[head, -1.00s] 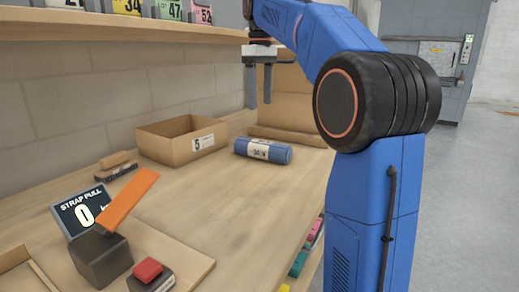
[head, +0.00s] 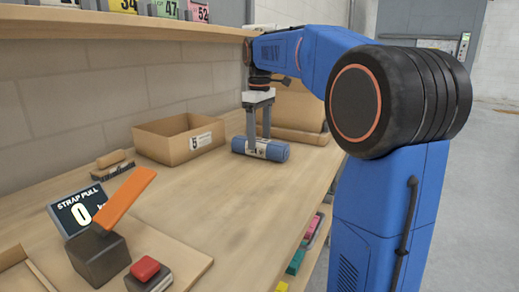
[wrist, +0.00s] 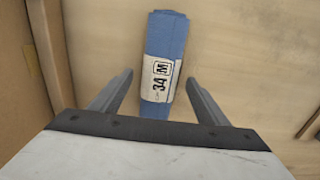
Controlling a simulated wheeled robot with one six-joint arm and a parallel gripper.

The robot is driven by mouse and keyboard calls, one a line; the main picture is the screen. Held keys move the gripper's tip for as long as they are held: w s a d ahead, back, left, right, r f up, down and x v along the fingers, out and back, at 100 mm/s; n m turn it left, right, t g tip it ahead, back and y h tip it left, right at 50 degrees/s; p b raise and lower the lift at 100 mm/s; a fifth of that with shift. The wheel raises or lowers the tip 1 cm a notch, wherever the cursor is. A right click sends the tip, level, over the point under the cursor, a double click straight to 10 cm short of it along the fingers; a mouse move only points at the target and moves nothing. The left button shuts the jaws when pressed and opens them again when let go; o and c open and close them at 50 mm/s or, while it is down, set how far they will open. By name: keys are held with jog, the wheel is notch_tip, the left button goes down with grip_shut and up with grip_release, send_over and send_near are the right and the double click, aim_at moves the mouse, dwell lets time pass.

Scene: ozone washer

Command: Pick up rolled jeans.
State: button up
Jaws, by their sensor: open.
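The rolled jeans (head: 277,152) are a blue roll with a white paper band, lying on the wooden bench in the head view. In the wrist view the rolled jeans (wrist: 174,42) run up and down the picture, and their band reads 34 and M. My gripper (head: 259,145) points straight down over the roll. In the wrist view my gripper (wrist: 160,82) is open, with one finger on each side of the roll and a gap to each. Part of the band is hidden behind the fingers in the head view. I cannot tell how far down the fingertips reach.
An open cardboard box (head: 165,150) marked 5 stands left of the roll. Cardboard (head: 300,105) stands behind it. A shelf (head: 120,25) hangs above the bench. A brush (head: 115,165), a strap-pull display (head: 77,210) and an orange lever (head: 125,198) are nearer. The bench (head: 220,200) is bare in front of the roll.

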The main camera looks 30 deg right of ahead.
jog(key=shift+f, duration=1)
jog(key=c, duration=1.4)
